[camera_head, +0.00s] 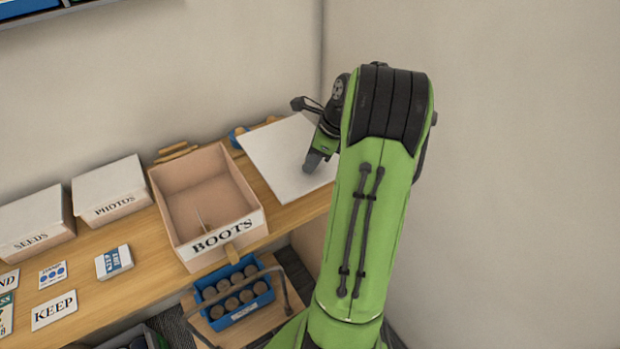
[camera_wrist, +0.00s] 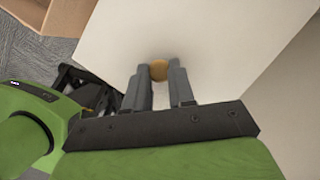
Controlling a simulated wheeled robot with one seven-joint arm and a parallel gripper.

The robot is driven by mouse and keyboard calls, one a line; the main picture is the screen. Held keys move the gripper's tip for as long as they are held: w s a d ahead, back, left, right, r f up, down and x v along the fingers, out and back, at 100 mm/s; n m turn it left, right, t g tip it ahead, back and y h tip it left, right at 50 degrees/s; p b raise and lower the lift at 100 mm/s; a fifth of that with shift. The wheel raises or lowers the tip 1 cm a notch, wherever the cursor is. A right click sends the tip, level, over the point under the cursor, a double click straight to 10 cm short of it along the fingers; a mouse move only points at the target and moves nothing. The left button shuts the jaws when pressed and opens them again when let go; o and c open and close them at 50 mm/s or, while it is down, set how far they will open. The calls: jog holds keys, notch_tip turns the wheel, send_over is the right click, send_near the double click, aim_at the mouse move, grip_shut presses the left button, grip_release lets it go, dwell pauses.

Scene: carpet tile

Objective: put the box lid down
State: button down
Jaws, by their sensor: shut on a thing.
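The box lid (camera_head: 278,155) is a white flat panel at the right end of the wooden shelf, beside the open BOOTS box. It also fills much of the wrist view (camera_wrist: 215,35). A small round tan knob (camera_wrist: 158,70) shows on the lid between my fingertips. My gripper (camera_wrist: 158,78) is shut on the knob; in the head view its end (camera_head: 313,162) is over the lid's right part. The open BOOTS box (camera_head: 212,249) has no lid on it, and a thin pale divider shows inside. Whether the lid touches the shelf I cannot tell.
Lidded boxes marked PHOTOS (camera_head: 110,205) and SEEDS (camera_head: 35,232) stand left on the shelf (camera_head: 120,290). A small blue-and-white box (camera_head: 114,262) and cards, one marked KEEP (camera_head: 54,310), lie in front. A blue crate of round items (camera_head: 235,295) is below. Walls close the back and right.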

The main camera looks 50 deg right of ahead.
notch_tip(320, 180, down, 9)
jog(key=shift+w+a+r+b, duration=0.1)
jog(key=shift+a+r+b, duration=0.1)
jog(key=shift+b, duration=1.05)
jog(key=shift+f, duration=0.15)
jog(key=c, duration=1)
grip_release()
jog(key=shift+o, duration=0.2)
